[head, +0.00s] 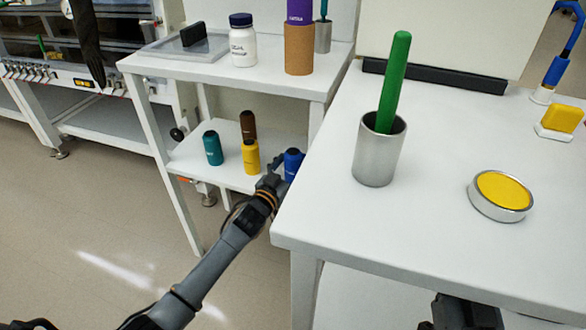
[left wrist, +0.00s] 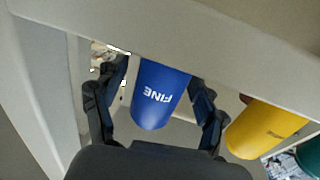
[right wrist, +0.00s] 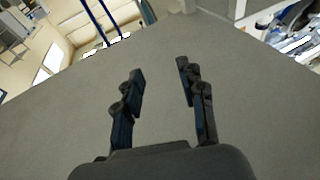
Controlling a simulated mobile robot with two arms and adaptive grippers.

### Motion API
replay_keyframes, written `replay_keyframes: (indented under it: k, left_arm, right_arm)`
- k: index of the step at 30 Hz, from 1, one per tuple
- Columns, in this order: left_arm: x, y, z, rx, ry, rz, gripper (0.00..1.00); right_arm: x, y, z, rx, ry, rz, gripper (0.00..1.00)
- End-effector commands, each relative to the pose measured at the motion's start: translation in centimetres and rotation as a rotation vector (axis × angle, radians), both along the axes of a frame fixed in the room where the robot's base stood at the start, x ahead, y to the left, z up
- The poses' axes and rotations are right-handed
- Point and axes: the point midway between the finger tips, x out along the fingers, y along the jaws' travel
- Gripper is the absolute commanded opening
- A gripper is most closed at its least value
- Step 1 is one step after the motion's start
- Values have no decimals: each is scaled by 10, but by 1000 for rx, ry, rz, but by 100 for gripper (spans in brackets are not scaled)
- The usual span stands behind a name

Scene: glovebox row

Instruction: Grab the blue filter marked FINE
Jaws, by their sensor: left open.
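The blue filter (head: 293,163) stands on the lower shelf of the white side table in the head view, partly hidden by my left gripper (head: 270,177). In the left wrist view the blue filter (left wrist: 160,95) shows its white FINE marking, upside down. My left gripper (left wrist: 155,95) is open, with one finger on each side of the blue filter; I cannot tell whether either finger touches it.
A yellow filter (head: 251,157), a teal filter (head: 212,148) and a brown filter (head: 248,125) stand near the blue one on the lower shelf (head: 190,158). The tabletop (head: 335,75) is above them. A white table (head: 420,225) with a metal cup (head: 378,160) is at right.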

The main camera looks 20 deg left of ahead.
Motion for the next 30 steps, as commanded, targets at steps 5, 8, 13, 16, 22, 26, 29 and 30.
replay_keyframes:
  k: [5,8,13,16,22,26,29,30]
  left_arm:
    - [0,0,0,0,0,0,69]
    - [0,0,0,-1,0,0,49]
    - [0,0,0,-1,0,0,14]
    - [0,0,1,-1,-2,-1,6]
    - [0,0,1,-1,-2,-1,6]
    - [0,0,4,0,-2,-1,6]
    - [0,0,9,-1,-3,-1,6]
    - [0,0,11,-2,-3,-1,6]
  right_arm:
    - [0,0,0,0,1,0,40]
    - [0,0,0,0,2,0,40]
    - [0,0,0,0,2,0,40]
    - [0,0,0,0,2,-1,40]
    - [0,0,0,0,3,-1,40]
    - [1,0,-3,-6,23,-1,40]
    - [2,-1,-14,-22,84,-4,40]
    - [3,-2,-19,-29,110,-5,40]
